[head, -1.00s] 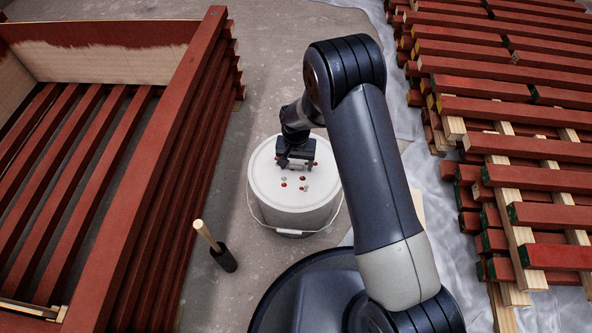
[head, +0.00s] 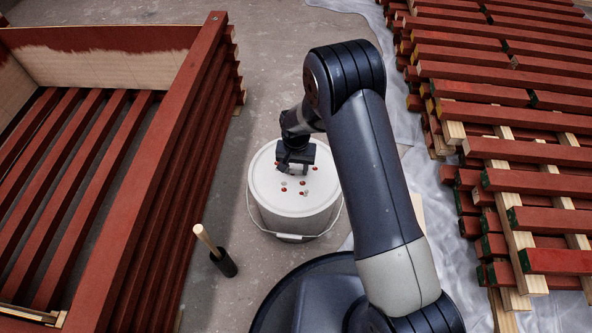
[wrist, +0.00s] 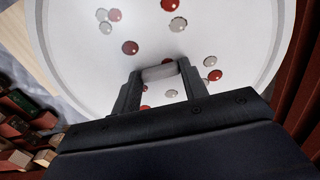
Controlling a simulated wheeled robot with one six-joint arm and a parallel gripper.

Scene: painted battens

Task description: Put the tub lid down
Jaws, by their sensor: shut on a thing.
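The tub lid (head: 277,203) is round and white, spotted with red and pale grey drops. It lies level over the mouth of the white tub (head: 290,222), whose wire handle hangs at the near side. I cannot tell whether the lid rests on the rim or is slightly above it. My gripper (head: 293,170) is over the lid's far half, pointing down. In the wrist view my gripper (wrist: 160,85) is shut on a small pale grip on the lid (wrist: 230,35). The lid fills most of that view, and my gripper hides part of it.
A red-painted slatted frame (head: 150,190) stands at the left. Stacked red battens (head: 500,90) lie at the right on plastic sheeting (head: 432,200). Bare floor lies beyond the tub.

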